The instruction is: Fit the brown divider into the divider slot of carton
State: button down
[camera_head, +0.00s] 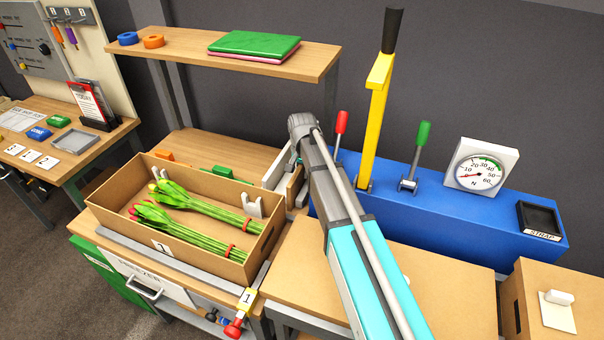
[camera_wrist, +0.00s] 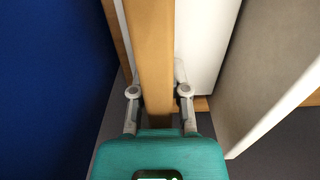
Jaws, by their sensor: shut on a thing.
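The carton (camera_head: 235,268) is an open brown box labelled 1 on the bench in the head view.
Pale upright panels (camera_head: 277,168) stand close beside the gripper; a white panel (camera_wrist: 201,45) is right of the divider. A blue console (camera_head: 470,215) with levers lies to the right. A wooden shelf (camera_head: 190,47) hangs above. Another carton (camera_head: 512,300) is at lower right.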

jog(key=shift+r+p, duration=4.9)
jog(key=shift+r, duration=0.05)
